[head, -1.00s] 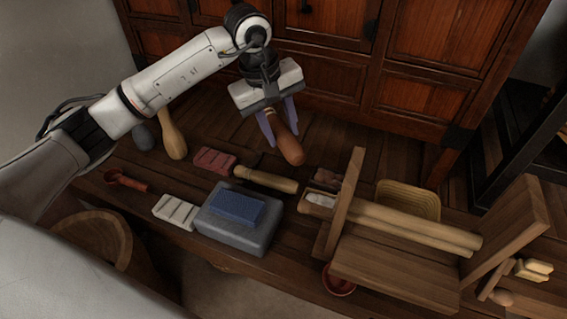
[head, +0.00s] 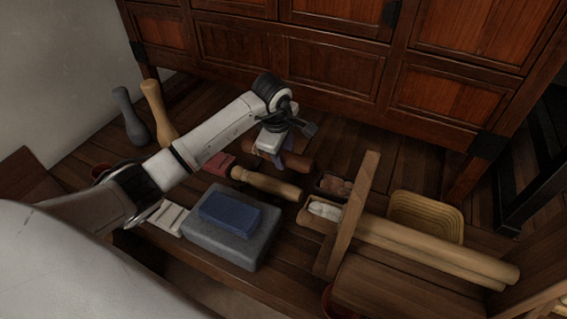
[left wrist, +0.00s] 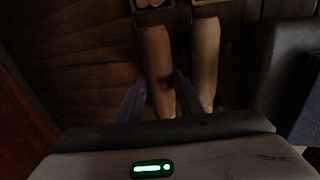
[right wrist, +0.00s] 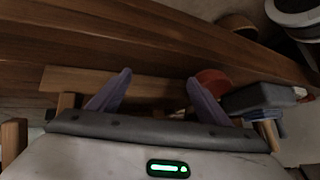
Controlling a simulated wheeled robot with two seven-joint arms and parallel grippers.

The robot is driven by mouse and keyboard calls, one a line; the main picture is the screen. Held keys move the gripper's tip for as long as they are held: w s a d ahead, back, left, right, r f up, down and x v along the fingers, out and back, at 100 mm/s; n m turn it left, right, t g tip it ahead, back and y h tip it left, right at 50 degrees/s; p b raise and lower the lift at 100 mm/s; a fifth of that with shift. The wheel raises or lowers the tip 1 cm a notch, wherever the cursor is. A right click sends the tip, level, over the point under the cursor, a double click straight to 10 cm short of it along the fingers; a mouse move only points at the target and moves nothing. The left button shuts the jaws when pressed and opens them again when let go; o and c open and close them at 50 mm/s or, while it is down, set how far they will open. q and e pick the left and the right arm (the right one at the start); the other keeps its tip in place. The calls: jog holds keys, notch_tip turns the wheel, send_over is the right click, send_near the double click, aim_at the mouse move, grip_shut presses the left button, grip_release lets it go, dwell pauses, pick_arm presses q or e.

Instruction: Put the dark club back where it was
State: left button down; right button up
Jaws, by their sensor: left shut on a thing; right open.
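The dark club (head: 299,163), reddish-brown wood, is in my left gripper (head: 286,158), which is shut on it low over the bench, behind the pale club (head: 266,184). In the left wrist view the dark club (left wrist: 156,60) runs between the fingers (left wrist: 160,95), side by side with the pale club (left wrist: 205,60). I cannot tell whether it touches the bench. A grey club (head: 131,117) and a tan club (head: 158,112) stand upright at the back left. My right gripper (right wrist: 158,92) is open and empty in the right wrist view, near a wooden board.
A grey stone block with a blue block (head: 230,213) on it sits in front. A wooden frame (head: 352,215) with long poles (head: 430,248) and a yellow basket (head: 427,215) stand to the right. A small box (head: 333,186) lies close by the club. A cabinet (head: 330,70) rises behind.

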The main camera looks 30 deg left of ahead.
pick_arm(q)
notch_tip(320, 180, down, 3)
jog(key=shift+f+b, duration=0.1)
jog(key=shift+b, duration=0.25)
pick_arm(e)
jog(key=shift+w+a+f, duration=0.1)
jog(key=shift+a, duration=0.15)
